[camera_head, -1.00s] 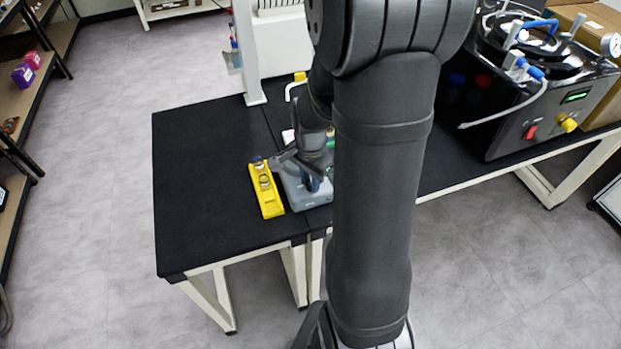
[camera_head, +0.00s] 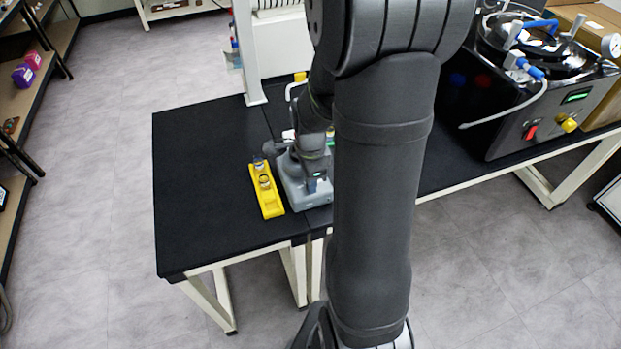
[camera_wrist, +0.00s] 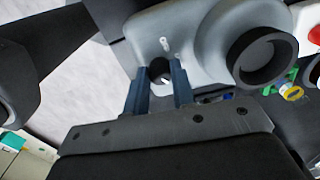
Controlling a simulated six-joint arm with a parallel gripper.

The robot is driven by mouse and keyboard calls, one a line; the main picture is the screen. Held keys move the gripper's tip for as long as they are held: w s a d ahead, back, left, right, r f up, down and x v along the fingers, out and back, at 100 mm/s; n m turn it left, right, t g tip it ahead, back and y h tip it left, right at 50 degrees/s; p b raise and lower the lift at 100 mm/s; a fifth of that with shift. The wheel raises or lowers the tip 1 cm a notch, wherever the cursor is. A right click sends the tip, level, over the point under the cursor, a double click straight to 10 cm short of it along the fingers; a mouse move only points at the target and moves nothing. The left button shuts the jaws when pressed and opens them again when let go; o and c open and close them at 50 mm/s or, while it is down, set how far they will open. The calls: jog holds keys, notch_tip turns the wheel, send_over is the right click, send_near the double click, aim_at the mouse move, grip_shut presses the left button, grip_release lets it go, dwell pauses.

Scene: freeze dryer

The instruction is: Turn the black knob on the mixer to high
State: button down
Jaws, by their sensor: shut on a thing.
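The mixer (camera_head: 292,190) is a small grey machine on the black table, partly hidden behind my arm. In the wrist view, its pale grey housing (camera_wrist: 195,45) fills the upper middle. The black knob (camera_wrist: 160,68) sits on that housing, below a small white mark. My gripper (camera_wrist: 160,78) has its two blue-grey fingers on either side of the knob, shut on it. The fingers cover the knob's sides, and its pointer setting cannot be read. A round black cup (camera_wrist: 260,56) on the mixer lies to the right of the knob.
A yellow rack (camera_head: 268,198) with small vials stands just left of the mixer. The black table (camera_head: 205,190) is clear further left. A freeze dryer (camera_head: 535,105) with a yellow knob and a hose stands at the right. A white stand (camera_head: 248,55) rises behind.

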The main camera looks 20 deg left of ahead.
dwell(0.3)
jog(key=c, duration=1.2)
grip_release()
jog(key=shift+r, duration=0.15)
notch_tip(320, 180, up, 17)
notch_tip(320, 180, down, 17)
jog(key=shift+f, duration=0.15)
dwell(0.3)
